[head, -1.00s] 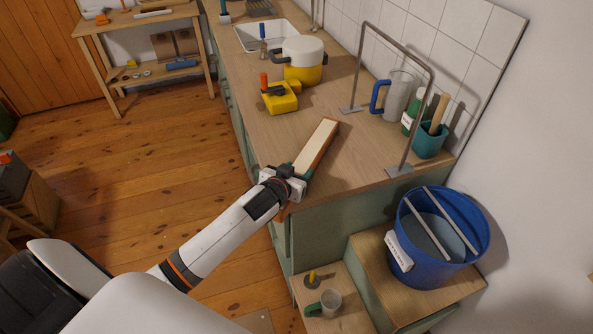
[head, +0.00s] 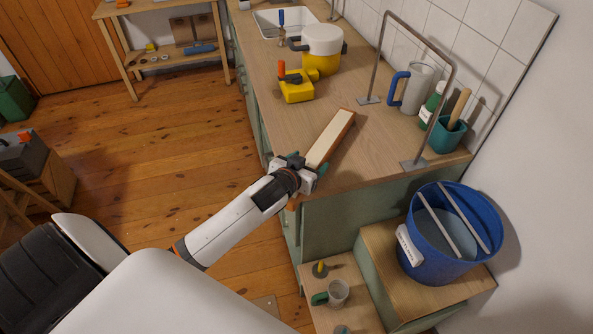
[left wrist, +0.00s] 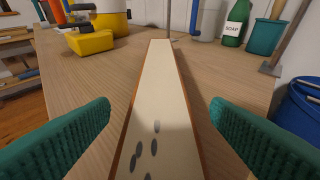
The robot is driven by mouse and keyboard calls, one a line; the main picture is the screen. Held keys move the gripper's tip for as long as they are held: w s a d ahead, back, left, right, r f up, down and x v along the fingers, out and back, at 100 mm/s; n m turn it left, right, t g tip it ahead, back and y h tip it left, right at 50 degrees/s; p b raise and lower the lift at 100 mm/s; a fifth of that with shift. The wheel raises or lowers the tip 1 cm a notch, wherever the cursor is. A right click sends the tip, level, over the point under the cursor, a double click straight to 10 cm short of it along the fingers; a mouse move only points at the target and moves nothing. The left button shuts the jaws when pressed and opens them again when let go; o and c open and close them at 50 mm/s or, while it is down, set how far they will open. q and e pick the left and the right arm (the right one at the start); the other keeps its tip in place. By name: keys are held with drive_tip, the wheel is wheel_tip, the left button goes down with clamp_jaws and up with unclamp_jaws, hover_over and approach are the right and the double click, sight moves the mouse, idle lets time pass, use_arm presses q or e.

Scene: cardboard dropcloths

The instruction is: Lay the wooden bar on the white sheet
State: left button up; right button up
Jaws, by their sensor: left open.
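A long bar (head: 331,137) with a cream top and brown wooden sides lies on the worktop near its front corner. In the left wrist view the bar (left wrist: 157,90) runs straight away from me, with several dark spots on its near end. My left gripper (head: 308,165) is at the bar's near end. Its green fingers are open, one on each side of the bar, with gaps between (left wrist: 161,112). I cannot make out a separate white sheet; the cream top is the only pale strip there. My right gripper is not in view.
A yellow block-shaped tool (head: 297,88) and a yellow-and-white pot (head: 322,50) stand beyond the bar. A metal frame (head: 376,60), a jug (head: 415,88), a soap bottle (head: 432,105) and a teal pot (head: 447,135) stand right. A blue bucket (head: 450,235) sits lower right.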

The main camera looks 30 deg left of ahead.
use_arm(q)
drive_tip(key=v, duration=0.9)
drive_tip(key=shift+s+r+b, duration=0.1)
drive_tip(key=shift+s+b, duration=0.2)
drive_tip(key=shift+o, duration=0.3)
drive_tip(key=shift+d+r, duration=0.1)
drive_tip(key=shift+r, duration=0.15)
drive_tip(key=w+d+r+m+t+h+b, duration=0.1)
drive_tip(key=w+d+r+m+t+h, duration=0.25)
drive_tip(key=r, duration=0.25)
drive_tip(key=w+d+r+m+t+h+b, duration=0.1)
drive_tip(key=w+d+r+m+t+h, duration=0.2)
drive_tip(key=d+r+m, duration=0.25)
drive_tip(key=d+r+m+g+h+b, duration=0.1)
drive_tip(key=d+r+m+g+h, duration=0.35)
drive_tip(key=d+m+h, duration=0.4)
drive_tip(key=m+g+y+b, duration=0.5)
drive_tip(key=m+g+y, duration=0.6)
drive_tip(key=m+y, duration=0.55)
approach(320, 148)
drive_tip(key=f, duration=0.1)
drive_tip(key=w+a+f+m+h+p, duration=0.1)
drive_tip(key=w+a+f+m+h, duration=0.1)
drive_tip(key=shift+f, duration=0.4)
drive_tip(key=shift+p+x, duration=1)
drive_tip(key=shift+x, duration=2.15)
drive_tip(key=shift+s+d, duration=0.1)
